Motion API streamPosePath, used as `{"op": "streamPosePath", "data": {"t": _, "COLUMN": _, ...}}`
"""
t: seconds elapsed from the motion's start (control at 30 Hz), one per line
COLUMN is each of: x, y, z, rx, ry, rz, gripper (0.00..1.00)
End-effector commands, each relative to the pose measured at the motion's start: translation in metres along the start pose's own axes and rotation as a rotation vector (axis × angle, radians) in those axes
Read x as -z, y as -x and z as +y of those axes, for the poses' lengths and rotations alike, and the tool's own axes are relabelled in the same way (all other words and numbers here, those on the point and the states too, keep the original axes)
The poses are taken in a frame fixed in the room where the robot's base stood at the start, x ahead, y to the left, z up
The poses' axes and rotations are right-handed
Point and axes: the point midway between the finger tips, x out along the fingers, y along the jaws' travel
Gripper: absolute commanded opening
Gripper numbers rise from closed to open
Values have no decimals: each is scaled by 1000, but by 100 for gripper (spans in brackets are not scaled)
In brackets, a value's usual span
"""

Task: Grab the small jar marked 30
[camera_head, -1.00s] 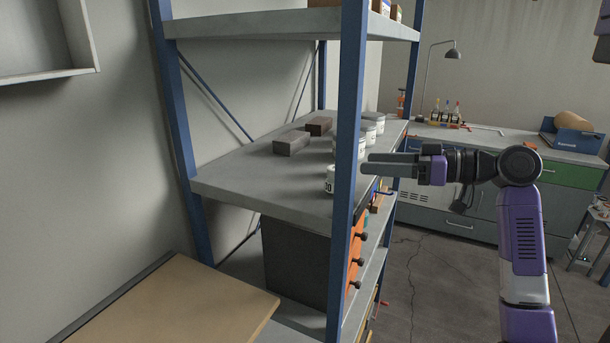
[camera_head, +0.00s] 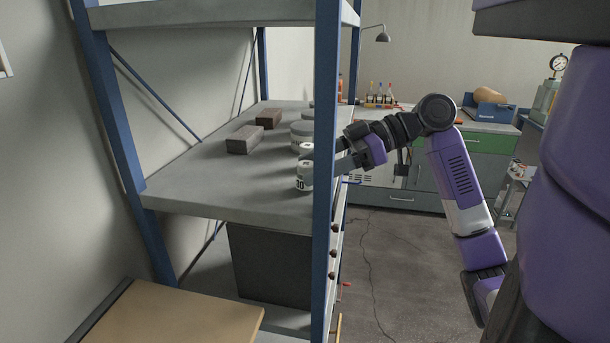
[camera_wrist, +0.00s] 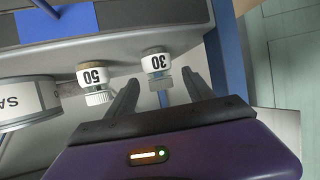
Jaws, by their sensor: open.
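The small jar marked 30 (camera_wrist: 157,66) is white with black digits and shows upside down in the wrist view, just beyond and between my fingertips. In the head view the jar (camera_head: 304,177) stands near the shelf's front edge, partly behind the blue post. My gripper (camera_wrist: 158,82) is open and empty, its two dark fingers pointing at the jar. In the head view my gripper (camera_head: 337,160) reaches in from the right, partly hidden by the post. I cannot tell whether a finger touches the jar.
A similar jar marked 50 (camera_wrist: 94,78) stands close beside the 30 jar. A larger labelled container (camera_wrist: 25,100) is beyond it. The blue shelf post (camera_head: 326,130) is close to my gripper. Two dark blocks (camera_head: 244,140) lie farther back on the grey shelf (camera_head: 190,185).

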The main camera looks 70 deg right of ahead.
Motion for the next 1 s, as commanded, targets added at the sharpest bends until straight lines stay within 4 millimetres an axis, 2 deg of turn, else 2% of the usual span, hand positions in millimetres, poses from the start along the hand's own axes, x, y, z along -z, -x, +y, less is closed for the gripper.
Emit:
{"op": "streamPosePath", "data": {"t": 0.13, "x": 0, "y": -14, "z": 0, "rx": 0, "ry": -1, "rz": 1, "gripper": 61}}
{"op": "streamPosePath", "data": {"t": 0.4, "x": 0, "y": -16, "z": 0, "rx": -1, "ry": 0, "rz": 1, "gripper": 59}}
{"op": "streamPosePath", "data": {"t": 0.7, "x": 0, "y": -16, "z": 0, "rx": -1, "ry": -1, "rz": 1, "gripper": 0}}
{"op": "streamPosePath", "data": {"t": 1.0, "x": 2, "y": -15, "z": 0, "rx": -1, "ry": 1, "rz": 0, "gripper": 0}}
